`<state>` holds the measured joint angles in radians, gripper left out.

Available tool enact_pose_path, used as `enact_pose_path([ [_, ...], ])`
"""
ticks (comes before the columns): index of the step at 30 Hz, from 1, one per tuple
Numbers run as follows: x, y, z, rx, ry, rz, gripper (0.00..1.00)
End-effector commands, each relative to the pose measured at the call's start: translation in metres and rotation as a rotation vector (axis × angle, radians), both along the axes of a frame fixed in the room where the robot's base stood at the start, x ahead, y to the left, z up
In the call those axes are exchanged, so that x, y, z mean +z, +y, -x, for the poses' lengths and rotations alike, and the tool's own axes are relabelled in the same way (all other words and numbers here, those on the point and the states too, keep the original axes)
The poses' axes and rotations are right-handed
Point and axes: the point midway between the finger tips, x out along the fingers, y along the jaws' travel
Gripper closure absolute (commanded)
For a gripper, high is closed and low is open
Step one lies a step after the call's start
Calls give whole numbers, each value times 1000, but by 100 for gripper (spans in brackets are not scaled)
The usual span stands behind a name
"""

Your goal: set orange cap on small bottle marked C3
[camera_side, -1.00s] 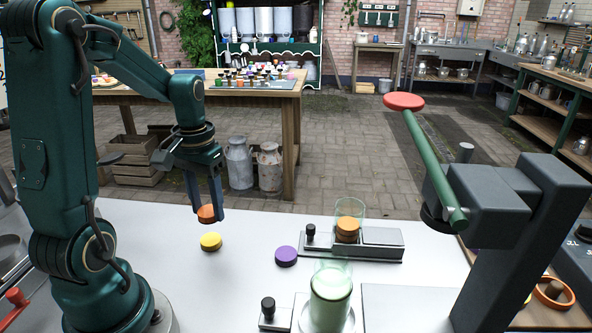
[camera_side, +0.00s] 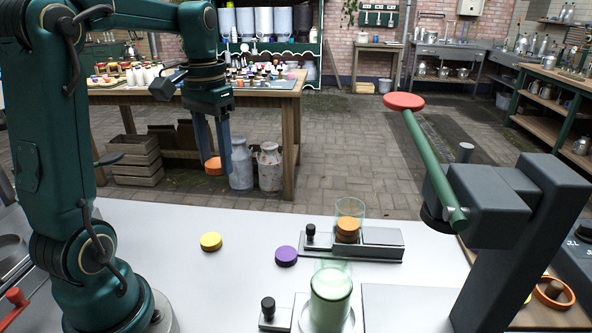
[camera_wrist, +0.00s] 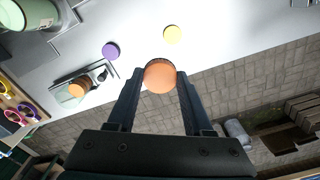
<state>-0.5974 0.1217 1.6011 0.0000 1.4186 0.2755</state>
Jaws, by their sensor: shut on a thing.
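My gripper (camera_side: 212,163) is shut on an orange cap (camera_side: 213,166) and holds it in the air above the white table's far edge. In the wrist view the same cap (camera_wrist: 160,75) sits between the two dark fingertips. A clear green-tinted bottle (camera_side: 330,298) stands upright on a round plate at the table's front middle; I see no C3 mark on it. Another orange cap or caps (camera_side: 347,229) sit inside a clear tube (camera_side: 350,208) on a grey block. Part of a green vessel (camera_wrist: 28,12) shows at the wrist view's top left.
A yellow cap (camera_side: 210,241) and a purple cap (camera_side: 286,256) lie on the white table (camera_side: 160,225). A grey press (camera_side: 520,220) with a green lever (camera_side: 435,165) and red knob stands at the right. A small black-knobbed clamp (camera_side: 268,309) is beside the bottle.

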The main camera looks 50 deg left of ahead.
Motion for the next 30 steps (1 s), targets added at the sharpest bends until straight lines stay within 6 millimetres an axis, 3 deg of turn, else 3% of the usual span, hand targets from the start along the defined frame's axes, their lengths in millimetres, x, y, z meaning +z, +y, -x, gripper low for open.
enact_pose_path([
  [3, 14, -34, -24, -131, -1, 0, 99],
  [10, 35, -108, -49, -374, -1, 0, 99],
  [21, 49, -227, -44, -769, 1, 0, 99],
  [25, 47, -250, -35, -852, 2, 0, 99],
  [30, 44, -261, -29, -895, 2, 0, 99],
])
